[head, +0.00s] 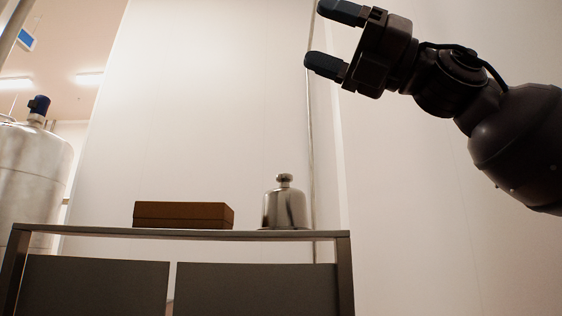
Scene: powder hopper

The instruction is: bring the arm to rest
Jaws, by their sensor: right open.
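My right gripper (332,38) is at the upper right of the head view, with its arm coming in from the right edge. Its two dark fingers point left and stand wide apart, with nothing between them. It is raised in the air, above and to the right of the metal vessel on the bench, and touches nothing. My left gripper is not in the head view.
A dark bench (180,234) stands ahead, seen from below its top. A brown box (184,215) and a shiny lidded metal vessel (285,209) stand on it. A large steel tank (33,165) is at the left. Pale walls are behind.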

